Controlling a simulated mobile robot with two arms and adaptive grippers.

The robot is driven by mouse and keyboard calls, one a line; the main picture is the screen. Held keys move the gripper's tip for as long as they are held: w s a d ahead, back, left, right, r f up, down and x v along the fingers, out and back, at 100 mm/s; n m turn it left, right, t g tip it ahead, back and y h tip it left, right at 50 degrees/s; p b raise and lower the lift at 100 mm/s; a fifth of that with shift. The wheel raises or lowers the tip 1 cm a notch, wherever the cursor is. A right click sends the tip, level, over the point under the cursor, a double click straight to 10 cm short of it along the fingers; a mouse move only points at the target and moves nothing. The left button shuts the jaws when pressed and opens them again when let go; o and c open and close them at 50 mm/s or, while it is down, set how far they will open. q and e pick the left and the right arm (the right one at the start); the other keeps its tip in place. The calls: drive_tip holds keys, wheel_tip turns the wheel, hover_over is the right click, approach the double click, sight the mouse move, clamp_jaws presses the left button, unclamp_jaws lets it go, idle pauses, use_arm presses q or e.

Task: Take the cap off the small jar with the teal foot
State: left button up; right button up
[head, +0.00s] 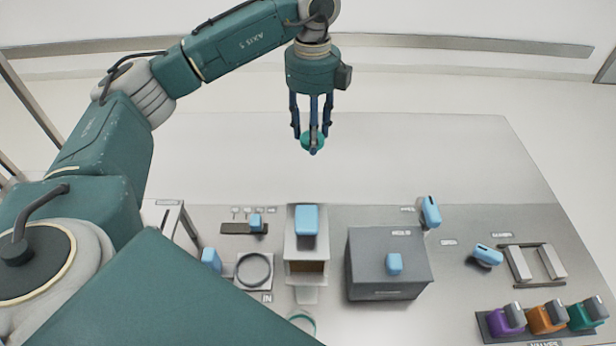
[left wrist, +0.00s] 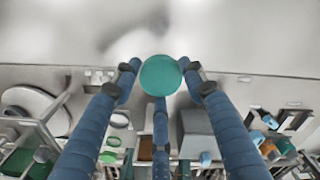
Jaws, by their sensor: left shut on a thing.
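My left gripper (head: 312,146) is high above the far part of the table, pointing down. Its blue fingers are shut around a round teal piece that looks like a cap (head: 308,140). In the left wrist view the piece is a flat teal disc (left wrist: 160,75) between the tips of the gripper (left wrist: 160,82). A pale round thing with a teal rim (head: 302,318) stands at the bottom of the head view. It may be the small jar, but my arm covers part of it and I cannot tell its foot. My right gripper is not in view.
A dark grey box (head: 388,270) and a pale stand (head: 306,251) with light blue handles stand mid-table. A ring fixture (head: 254,270) is left of them. Purple (head: 505,318), orange (head: 546,316) and teal (head: 584,314) blocks sit bottom right. The table's far part is bare.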

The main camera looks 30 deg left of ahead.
use_arm(q)
hover_over(311, 186)
wheel_tip(311, 186, down, 5)
drive_tip(key=shift+s+r+p, duration=0.1)
drive_tip(key=shift+p, duration=0.35)
wheel_tip(311, 186, down, 5)
drive_tip(key=shift+a+f+p, duration=0.1)
drive_tip(key=shift+p, duration=0.35)
drive_tip(key=shift+f, duration=0.25)
wheel_tip(311, 186, down, 4)
drive_tip(key=shift+f+p, duration=0.1)
drive_tip(key=shift+p, duration=0.4)
drive_tip(key=shift+w+f, duration=0.15)
drive_tip(key=shift+w, duration=0.05)
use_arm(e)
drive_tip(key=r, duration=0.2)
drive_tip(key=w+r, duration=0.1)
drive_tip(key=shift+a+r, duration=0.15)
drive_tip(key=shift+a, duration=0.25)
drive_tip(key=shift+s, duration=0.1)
